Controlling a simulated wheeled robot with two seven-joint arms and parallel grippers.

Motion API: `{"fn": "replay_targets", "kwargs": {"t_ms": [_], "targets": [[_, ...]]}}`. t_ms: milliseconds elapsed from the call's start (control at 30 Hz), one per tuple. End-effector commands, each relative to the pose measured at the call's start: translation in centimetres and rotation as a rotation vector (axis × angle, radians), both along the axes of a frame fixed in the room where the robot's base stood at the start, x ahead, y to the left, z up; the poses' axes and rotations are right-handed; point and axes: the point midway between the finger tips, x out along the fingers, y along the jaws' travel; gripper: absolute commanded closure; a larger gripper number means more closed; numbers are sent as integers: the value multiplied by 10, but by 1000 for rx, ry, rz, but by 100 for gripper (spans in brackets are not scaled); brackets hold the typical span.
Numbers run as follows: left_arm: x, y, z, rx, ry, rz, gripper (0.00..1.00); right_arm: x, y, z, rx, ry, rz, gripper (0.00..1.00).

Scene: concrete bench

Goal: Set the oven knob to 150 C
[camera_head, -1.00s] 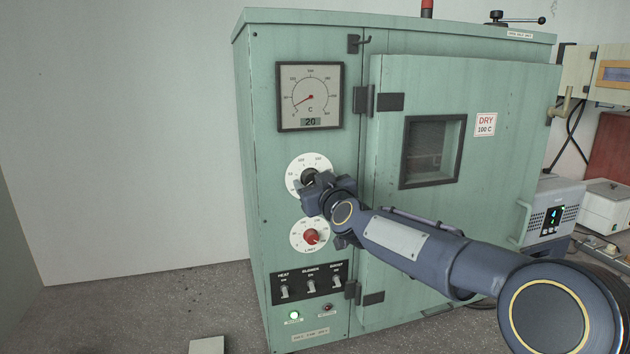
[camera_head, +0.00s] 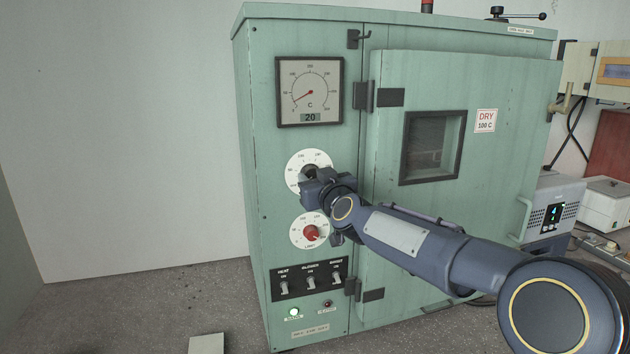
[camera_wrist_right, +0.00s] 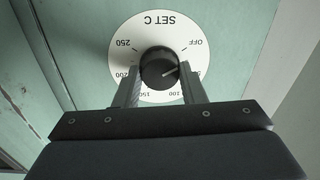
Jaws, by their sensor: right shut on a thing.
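The set dial (camera_head: 298,163) is a white disc on the left of the green oven (camera_head: 250,140), marked SET C in the right wrist view (camera_wrist_right: 110,58). Its black knob (camera_wrist_right: 158,66) has a white pointer line, which appears to lie between OFF and 50, nearer 50; the 150 mark is partly behind the gripper. My right gripper (camera_wrist_right: 160,92) is shut on the knob, one finger on each side. In the head view the gripper (camera_head: 314,180) hides much of the dial. My left gripper is not in view.
Just below is a white limit dial with a red knob (camera_head: 310,233), close under my right gripper. Lower are switches (camera_head: 310,281) and lamps. The gauge (camera_head: 309,92) above reads 20. The closed oven door (camera_head: 470,210) is behind my right arm.

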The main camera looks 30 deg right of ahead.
Motion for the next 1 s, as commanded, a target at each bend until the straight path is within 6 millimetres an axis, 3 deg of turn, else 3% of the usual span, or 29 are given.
{"fn": "replay_targets", "kwargs": {"t_ms": [1000], "targets": [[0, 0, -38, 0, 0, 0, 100, 0, 1, -3, 905, -217, 2, 86]]}}
